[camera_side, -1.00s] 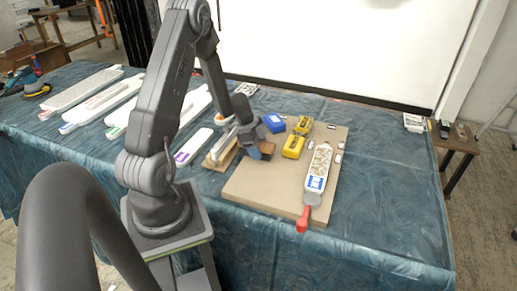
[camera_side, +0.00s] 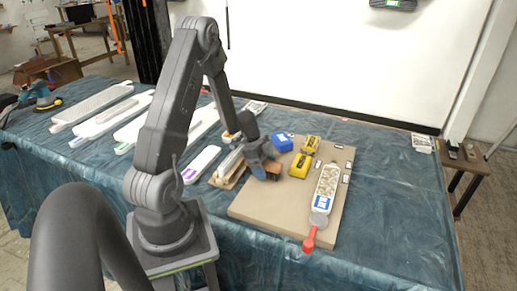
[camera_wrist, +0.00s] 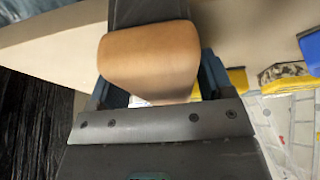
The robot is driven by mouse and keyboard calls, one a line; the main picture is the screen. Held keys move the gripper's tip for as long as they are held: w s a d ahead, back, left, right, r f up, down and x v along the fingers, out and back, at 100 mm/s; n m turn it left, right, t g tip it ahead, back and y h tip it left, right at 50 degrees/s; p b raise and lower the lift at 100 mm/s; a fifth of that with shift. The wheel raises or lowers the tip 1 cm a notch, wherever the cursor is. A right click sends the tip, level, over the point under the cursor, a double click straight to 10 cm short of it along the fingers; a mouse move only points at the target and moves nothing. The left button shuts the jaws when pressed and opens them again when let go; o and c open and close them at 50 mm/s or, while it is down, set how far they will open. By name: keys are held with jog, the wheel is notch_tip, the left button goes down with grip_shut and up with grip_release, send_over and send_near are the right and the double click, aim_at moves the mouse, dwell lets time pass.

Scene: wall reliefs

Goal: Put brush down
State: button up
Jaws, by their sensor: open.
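The brush (camera_wrist: 150,60) has a tan wooden block and a dark part beyond it in the wrist view. In the side view the brush (camera_side: 273,168) is a small brown and dark shape at the left part of the tan board (camera_side: 265,212). My gripper (camera_wrist: 158,92) is open around the brush, with a blue-grey finger on either side of the wooden block. In the side view my gripper (camera_side: 262,161) is low over the board's back left edge and partly hides the brush. I cannot tell whether the fingers touch it.
Two yellow boxes (camera_side: 300,165) and a blue box (camera_side: 282,143) stand close by on the board. A long speckled piece (camera_side: 327,187) and a red-handled tool (camera_side: 310,238) lie at its right. Several white panels (camera_side: 200,163) lie left. The board's front is clear.

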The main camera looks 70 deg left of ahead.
jog(key=v, duration=1.1)
jog(key=shift+w+r, duration=0.1)
jog(key=shift+r, duration=0.2)
jog(key=s+d+r+n+y, duration=0.1)
jog(key=d+r+n, duration=0.2)
jog(key=d+r, duration=0.6)
jog(key=s+d+r+n+y, duration=0.15)
jog(key=d+r, duration=0.35)
jog(key=d, duration=0.8)
jog(key=s+d+r+n+t, duration=0.2)
jog(key=s+d+n, duration=0.2)
jog(key=s+d, duration=0.3)
jog(key=shift+r+t+y, duration=0.3)
jog(key=shift+r+y, duration=0.05)
jog(key=shift+r, duration=0.05)
jog(key=shift+o, duration=0.4)
jog(key=shift+n, duration=0.25)
